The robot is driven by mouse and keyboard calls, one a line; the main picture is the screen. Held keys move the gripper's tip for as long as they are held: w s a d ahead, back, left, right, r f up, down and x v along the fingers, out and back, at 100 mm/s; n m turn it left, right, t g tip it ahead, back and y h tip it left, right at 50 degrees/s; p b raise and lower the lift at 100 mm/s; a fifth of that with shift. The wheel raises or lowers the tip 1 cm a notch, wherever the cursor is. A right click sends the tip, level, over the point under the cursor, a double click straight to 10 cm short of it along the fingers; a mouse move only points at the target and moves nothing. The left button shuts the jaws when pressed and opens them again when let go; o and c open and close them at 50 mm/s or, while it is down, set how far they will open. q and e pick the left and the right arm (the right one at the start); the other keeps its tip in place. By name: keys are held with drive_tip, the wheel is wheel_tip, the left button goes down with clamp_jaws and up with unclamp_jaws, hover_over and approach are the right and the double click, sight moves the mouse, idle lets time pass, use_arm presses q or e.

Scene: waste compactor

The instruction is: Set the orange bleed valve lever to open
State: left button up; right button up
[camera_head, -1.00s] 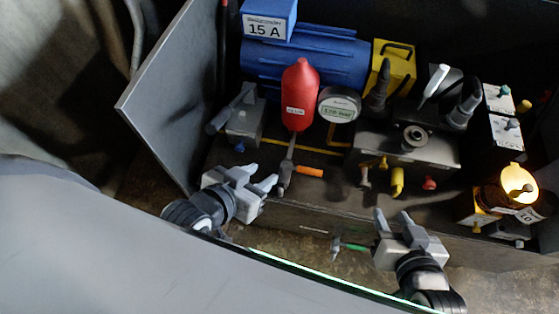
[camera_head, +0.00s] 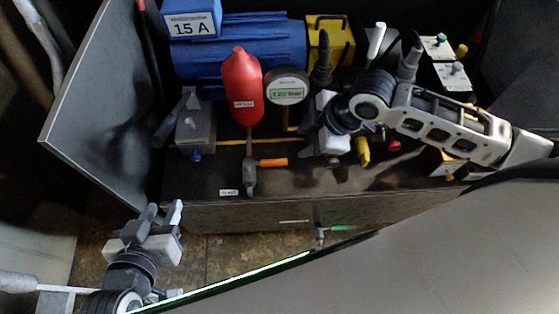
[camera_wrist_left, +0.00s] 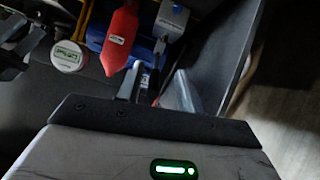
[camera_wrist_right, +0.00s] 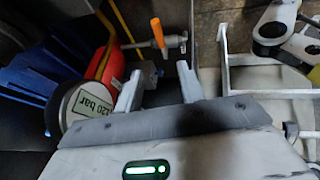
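The orange bleed valve lever (camera_head: 273,162) points right from a metal valve (camera_head: 250,180) below the red cylinder (camera_head: 242,88), near the cabinet's front edge. In the right wrist view the lever (camera_wrist_right: 157,32) shows beyond the fingertips, apart from them. My right gripper (camera_wrist_right: 159,82) is open and empty. In the head view it (camera_head: 309,122) is over the cabinet, right of the lever and below the gauge, partly hidden by its own wrist. My left gripper (camera_head: 164,212) is open and empty, in front of the cabinet at lower left; its fingers also show apart in the left wrist view (camera_wrist_left: 157,88).
A round gauge (camera_head: 287,86) stands beside the red cylinder, near my right gripper. A grey switch box (camera_head: 195,130) is left of the lever. A green-handled valve (camera_head: 338,227) sticks out from the cabinet front. A grey panel (camera_head: 100,110) stands at left.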

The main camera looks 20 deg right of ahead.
drive_tip(key=b, duration=0.4)
approach(278, 162)
drive_tip(key=x, duration=0.7)
drive_tip(key=shift+w+a+f, duration=0.1)
drive_tip(key=shift+w+f, duration=0.05)
drive_tip(key=shift+f, duration=0.05)
use_arm(q)
drive_tip(key=shift+s+f+t, duration=0.15)
drive_tip(key=shift+f+t, duration=0.15)
drive_tip(key=shift+f, duration=0.55)
use_arm(e)
drive_tip(key=shift+w+a+f, duration=0.15)
drive_tip(key=shift+f, duration=0.25)
use_arm(q)
drive_tip(key=shift+d, duration=0.1)
use_arm(e)
clamp_jaws()
